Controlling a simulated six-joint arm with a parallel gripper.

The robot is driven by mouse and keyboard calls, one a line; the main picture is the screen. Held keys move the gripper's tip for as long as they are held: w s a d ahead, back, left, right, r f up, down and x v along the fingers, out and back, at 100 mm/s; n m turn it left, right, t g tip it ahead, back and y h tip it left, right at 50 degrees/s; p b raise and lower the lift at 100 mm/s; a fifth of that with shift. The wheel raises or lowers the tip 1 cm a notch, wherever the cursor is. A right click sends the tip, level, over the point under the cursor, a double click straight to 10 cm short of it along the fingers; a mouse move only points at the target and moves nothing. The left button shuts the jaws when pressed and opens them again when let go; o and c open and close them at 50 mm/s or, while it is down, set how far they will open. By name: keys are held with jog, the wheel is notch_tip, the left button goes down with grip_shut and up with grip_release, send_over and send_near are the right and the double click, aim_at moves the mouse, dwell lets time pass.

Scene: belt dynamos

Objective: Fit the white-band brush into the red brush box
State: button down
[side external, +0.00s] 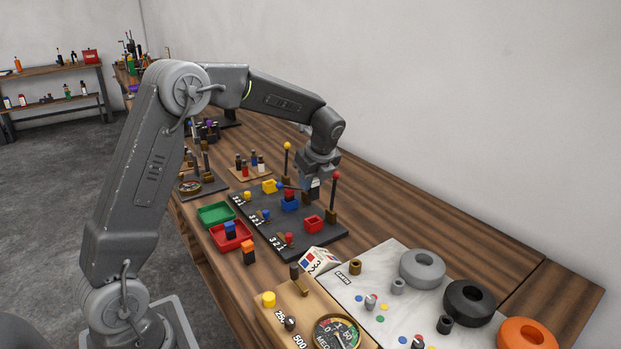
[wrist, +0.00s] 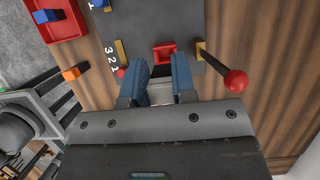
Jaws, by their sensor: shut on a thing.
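My gripper (side external: 313,187) is shut on the white-band brush (side external: 315,196), a small dark block with a white band, and holds it above the dark board. In the wrist view the brush (wrist: 161,72) sits between the two blue fingers of my gripper (wrist: 160,85). The red brush box (side external: 313,224) is a small open red box on the near right part of the board. In the wrist view the red brush box (wrist: 164,52) shows just beyond the brush, which looks apart from it. The brush's lower end is partly hard to make out.
A red-ball post (side external: 335,190) stands close beside the red box. The blue box (side external: 290,202) and yellow box (side external: 269,186) are on the same dark board (side external: 270,232). A red tray (side external: 232,240) holds a blue-topped brush. An orange-topped brush (side external: 249,250) stands on the table.

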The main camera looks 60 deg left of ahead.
send_over(311, 218)
jog(key=shift+f, duration=2.55)
jog(key=shift+f, duration=1.8)
jog(key=c, duration=1.1)
grip_release()
jog(key=shift+f, duration=0.1)
jog(key=shift+o, duration=1.3)
jog(key=v, duration=1.3)
jog(key=shift+d+r, duration=0.25)
jog(key=shift+r, duration=0.25)
jog(key=s+d+r+n+t+h, duration=0.1)
jog(key=s+d+r+n+t, duration=0.15)
jog(key=s+d+n, duration=0.35)
jog(key=s+d+r+n+t+h, duration=0.1)
jog(key=s+d+r+n, duration=0.2)
jog(key=s, duration=0.4)
jog(key=s+d+n+t+h, duration=0.1)
jog(key=s+d+n, duration=0.1)
jog(key=s+n, duration=0.2)
jog(key=s+d+f+n+t+h, duration=0.1)
jog(key=s+d+n, duration=0.1)
jog(key=s+n, duration=0.3)
jog(key=s, duration=0.4)
jog(key=shift+d+f, duration=0.25)
jog(key=shift+d, duration=0.1)
